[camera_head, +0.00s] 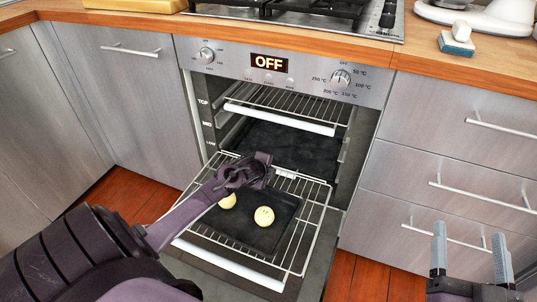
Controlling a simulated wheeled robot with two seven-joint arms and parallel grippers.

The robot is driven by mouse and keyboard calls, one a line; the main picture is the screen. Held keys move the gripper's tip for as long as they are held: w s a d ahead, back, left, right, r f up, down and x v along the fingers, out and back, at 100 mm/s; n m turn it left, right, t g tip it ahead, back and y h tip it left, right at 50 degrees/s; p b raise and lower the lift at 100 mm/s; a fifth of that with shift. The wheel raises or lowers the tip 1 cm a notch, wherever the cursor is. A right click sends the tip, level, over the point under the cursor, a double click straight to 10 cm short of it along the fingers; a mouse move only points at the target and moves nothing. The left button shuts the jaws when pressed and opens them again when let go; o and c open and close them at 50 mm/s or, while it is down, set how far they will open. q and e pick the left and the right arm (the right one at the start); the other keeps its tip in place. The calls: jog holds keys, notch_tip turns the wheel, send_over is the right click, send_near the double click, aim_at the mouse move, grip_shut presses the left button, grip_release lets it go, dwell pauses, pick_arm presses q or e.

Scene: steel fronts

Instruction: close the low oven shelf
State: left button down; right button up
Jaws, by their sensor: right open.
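The low oven shelf (313,205) is a wire rack pulled far out of the open oven, above the lowered door. A white bar (228,264) runs along its front edge. A black tray (280,235) on it holds two pale round pieces (265,216), one partly behind my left arm. My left gripper (257,170) is over the back part of the shelf, near the tray's far edge. I cannot tell whether it touches the rack, and its finger gap is not clear. My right gripper (468,238) is open and empty at the lower right, in front of the drawers.
A higher rack with a white front bar (280,119) sticks out slightly from the oven. The lowered oven door (323,255) lies under the low shelf. Drawers with bar handles (483,187) stand at right, cabinets (125,100) at left. The display reads OFF.

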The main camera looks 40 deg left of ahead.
pick_arm(q)
jog(key=shift+w+a, duration=0.1)
jog(key=shift+w, duration=0.2)
pick_arm(e)
jog(key=shift+s+d+r+t, duration=0.15)
jog(key=shift+r+t, duration=0.25)
jog(key=shift+r, duration=0.45)
